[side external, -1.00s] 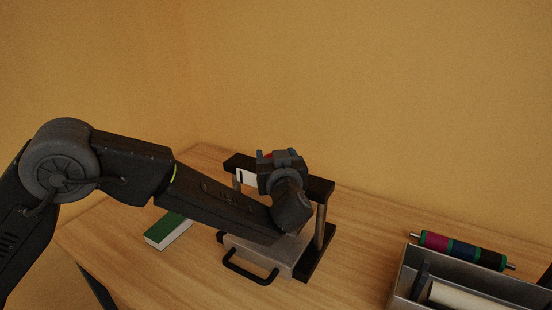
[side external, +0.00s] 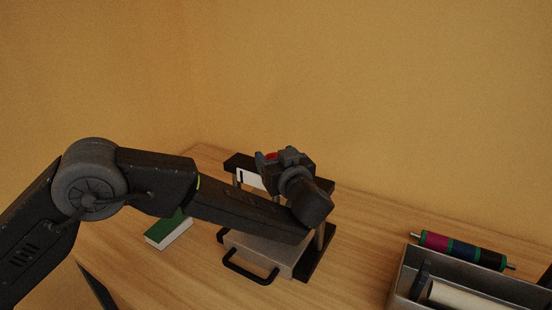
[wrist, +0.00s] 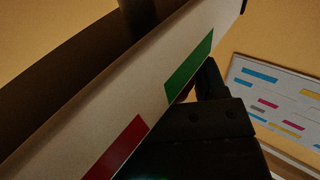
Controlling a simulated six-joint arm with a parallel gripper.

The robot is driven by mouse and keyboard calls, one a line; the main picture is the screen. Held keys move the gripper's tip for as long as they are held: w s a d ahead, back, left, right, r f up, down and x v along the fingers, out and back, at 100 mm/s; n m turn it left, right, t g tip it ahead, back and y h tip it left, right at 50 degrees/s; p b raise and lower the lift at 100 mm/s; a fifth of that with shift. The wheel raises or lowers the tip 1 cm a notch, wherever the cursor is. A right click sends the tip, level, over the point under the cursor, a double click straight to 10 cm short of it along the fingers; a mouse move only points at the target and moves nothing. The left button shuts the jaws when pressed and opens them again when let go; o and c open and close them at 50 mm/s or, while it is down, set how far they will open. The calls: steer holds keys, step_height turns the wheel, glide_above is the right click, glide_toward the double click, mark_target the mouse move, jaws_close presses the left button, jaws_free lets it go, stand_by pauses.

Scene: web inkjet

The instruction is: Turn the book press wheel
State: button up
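The book press (side external: 322,186) stands on the wooden table, with a black top beam, metal posts, a flat grey plate and a black front handle (side external: 250,268). My gripper (side external: 268,158) is at the top of the press, in front of the beam. A small red part (side external: 271,156) shows beside its fingers; I cannot tell whether it belongs to the wheel. The wheel is not clearly seen. The wrist view shows a pale bar with a green patch (wrist: 190,66) and a red patch (wrist: 118,146), close to a dark finger. Contact and finger opening cannot be told.
A green book (side external: 170,229) lies left of the press, under my arm. At right is a metal tray (side external: 480,283) holding a pale roll, with a coloured roller (side external: 462,249) behind it. A chart with coloured bars (wrist: 280,98) is on the wall.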

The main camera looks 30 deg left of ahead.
steer(key=o, duration=0.4)
steer(key=v, duration=1.3)
steer(key=shift+s+d, duration=0.25)
steer(key=shift+d, duration=0.05)
steer(key=shift+r, duration=0.1)
steer(key=w+a+r+m+t+h, duration=0.2)
steer(key=w+a+r+t+h, duration=0.15)
steer(key=r, duration=0.25)
steer(key=w+a+r+m+t+h, duration=0.1)
steer(key=w+a+r+t+h, duration=0.15)
steer(key=r+h, duration=0.35)
steer(key=s+a+r+m+h, duration=0.3)
steer(key=s+r+m+h, duration=0.1)
steer(key=r+m+h, duration=0.15)
steer(key=s+a+f+g, duration=0.3)
steer(key=s+a+f, duration=0.2)
steer(key=s, duration=0.4)
steer(key=s+a+f+m+g, duration=0.1)
steer(key=s+a+f+g, duration=0.3)
steer(key=s, duration=0.6)
steer(key=s+a+f+m+g, duration=0.1)
steer(key=s+a+f+g, duration=0.3)
steer(key=s, duration=0.6)
steer(key=shift+s+a+f+y, duration=0.1)
steer(key=shift+a+f+y, duration=0.1)
steer(key=shift+a+f, duration=0.5)
steer(key=shift+a+f+y, duration=0.2)
steer(key=shift+a+f, duration=0.25)
steer(key=shift+a, duration=0.35)
